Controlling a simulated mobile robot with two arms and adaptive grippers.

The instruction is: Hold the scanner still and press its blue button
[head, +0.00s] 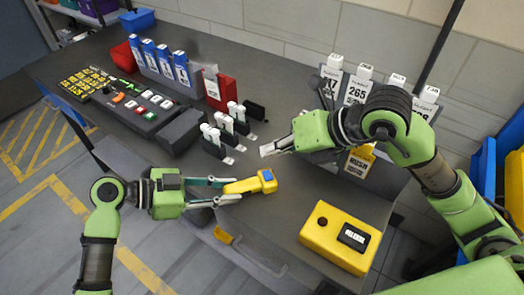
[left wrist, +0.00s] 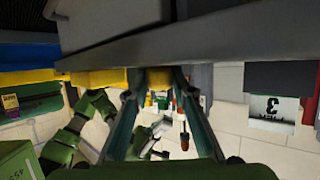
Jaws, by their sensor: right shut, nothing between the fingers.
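The scanner (head: 243,186) is yellow with a blue part, seemingly its button (head: 268,176), at its right end. It is at the front edge of the dark table in the head view. My left gripper (head: 229,190) is shut on the scanner's near end, one finger on each side. In the left wrist view a yellow piece of the scanner (left wrist: 160,78) shows between the left fingers (left wrist: 158,88). My right gripper (head: 268,150) is shut and empty, above the table behind the scanner and apart from it.
A yellow box (head: 340,240) with a dark knob and a label stands at the right front. Black holders with white tops (head: 225,130) stand behind the scanner. A dark panel with several small coloured parts (head: 130,100) lies at the left. Labelled cards (head: 357,90) stand behind my right arm.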

